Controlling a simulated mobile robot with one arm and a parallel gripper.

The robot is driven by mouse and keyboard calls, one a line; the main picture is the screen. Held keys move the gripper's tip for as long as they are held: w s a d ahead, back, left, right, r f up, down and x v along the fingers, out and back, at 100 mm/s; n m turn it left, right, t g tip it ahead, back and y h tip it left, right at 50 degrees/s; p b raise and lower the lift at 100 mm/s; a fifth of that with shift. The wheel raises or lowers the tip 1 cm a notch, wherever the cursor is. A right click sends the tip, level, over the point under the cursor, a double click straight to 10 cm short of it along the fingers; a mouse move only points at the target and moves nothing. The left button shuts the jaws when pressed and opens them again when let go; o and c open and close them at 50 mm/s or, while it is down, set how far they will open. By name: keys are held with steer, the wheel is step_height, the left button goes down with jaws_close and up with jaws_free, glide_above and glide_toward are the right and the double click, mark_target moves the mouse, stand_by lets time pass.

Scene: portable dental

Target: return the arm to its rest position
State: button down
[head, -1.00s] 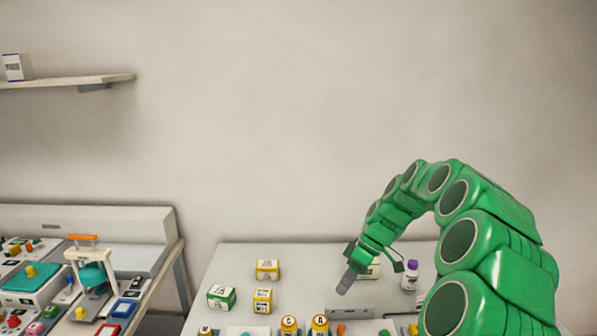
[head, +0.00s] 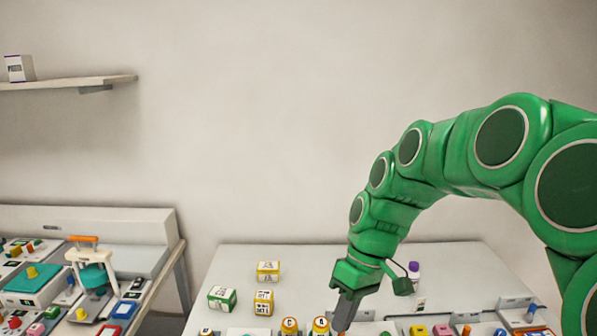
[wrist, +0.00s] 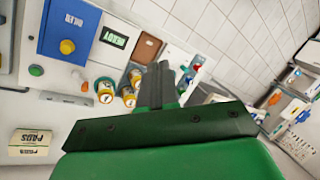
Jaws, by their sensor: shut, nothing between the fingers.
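My green arm reaches in from the right in the head view and bends down to my gripper (head: 346,311). The gripper points down over the front of the white table (head: 330,265), just right of two yellow-labelled jars. It is shut and holds nothing. In the wrist view the gripper's closed fingers (wrist: 160,85) stick up in the middle of the picture. How far the fingertips are above the table is hard to tell.
Small boxes (head: 222,298) stand left on the table, the jars (head: 290,325) at its front. A purple-capped bottle (head: 413,271) stands behind the gripper. Another bench (head: 140,258) with devices is at left, under a wall shelf (head: 60,82). The wall above is clear.

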steer(key=s+d+f+m+h, duration=0.1)
steer(key=s+d+m, duration=0.1)
steer(key=s, duration=0.5)
steer(key=s+d+m+h, duration=0.1)
steer(key=s+d+m, duration=0.1)
steer(key=s, duration=0.5)
steer(key=s+d+f+m+t+h, duration=0.1)
steer(key=s+d+m, duration=0.1)
steer(key=s+m, duration=0.2)
steer(key=s, duration=0.3)
steer(key=shift+s+d+f, duration=0.3)
steer(key=shift+s+d, duration=0.05)
steer(key=shift+s, duration=0.05)
